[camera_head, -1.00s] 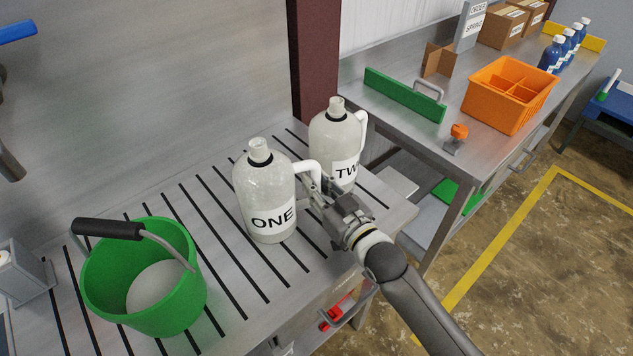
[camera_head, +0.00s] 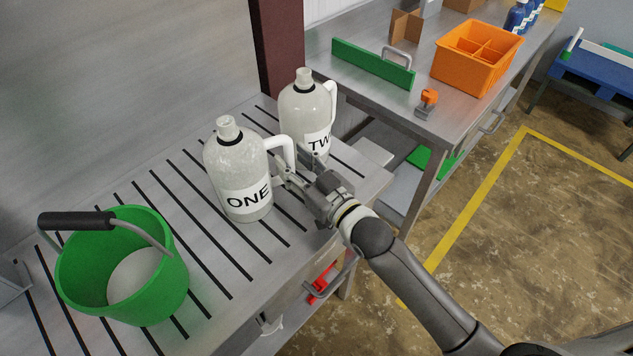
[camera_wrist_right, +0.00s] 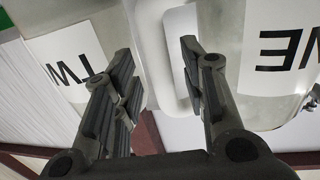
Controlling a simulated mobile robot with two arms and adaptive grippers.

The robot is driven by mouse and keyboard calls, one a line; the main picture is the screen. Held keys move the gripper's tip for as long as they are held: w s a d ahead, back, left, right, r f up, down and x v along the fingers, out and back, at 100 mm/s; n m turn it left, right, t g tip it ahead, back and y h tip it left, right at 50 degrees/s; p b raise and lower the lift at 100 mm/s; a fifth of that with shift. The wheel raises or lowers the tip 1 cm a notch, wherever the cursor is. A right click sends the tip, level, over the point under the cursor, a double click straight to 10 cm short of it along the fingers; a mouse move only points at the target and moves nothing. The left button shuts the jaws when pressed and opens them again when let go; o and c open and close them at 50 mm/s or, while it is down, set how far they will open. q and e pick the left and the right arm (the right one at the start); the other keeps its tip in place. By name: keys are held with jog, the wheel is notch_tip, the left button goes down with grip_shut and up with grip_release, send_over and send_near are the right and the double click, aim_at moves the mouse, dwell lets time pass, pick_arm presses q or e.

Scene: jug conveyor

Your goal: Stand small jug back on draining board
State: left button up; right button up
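The jug marked ONE (camera_head: 234,165) stands upright on the ribbed draining board (camera_head: 215,265). A similar jug marked TWO (camera_head: 303,112) stands upright just behind it to the right. Neither label says which is the small jug. My right gripper (camera_head: 297,172) is beside jug ONE's white handle, in front of jug TWO. In the right wrist view the fingers of my right gripper (camera_wrist_right: 158,65) are spread apart. There the white handle (camera_wrist_right: 178,50) shows between them, nearer the right-hand finger, with no clear grip on it. My left gripper is not in view.
A green bucket (camera_head: 165,275) with a dark-gripped handle stands on the board's left part. At right, a steel bench (camera_head: 440,118) holds a green panel (camera_head: 365,62), an orange crate (camera_head: 462,72) and blue bottles (camera_head: 517,18). Between the bucket and jug ONE the board is clear.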

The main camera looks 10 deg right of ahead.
jog(key=b+v, duration=0.1)
jog(key=v, duration=0.9)
jog(key=shift+b, duration=0.3)
jog(key=shift+s, duration=0.1)
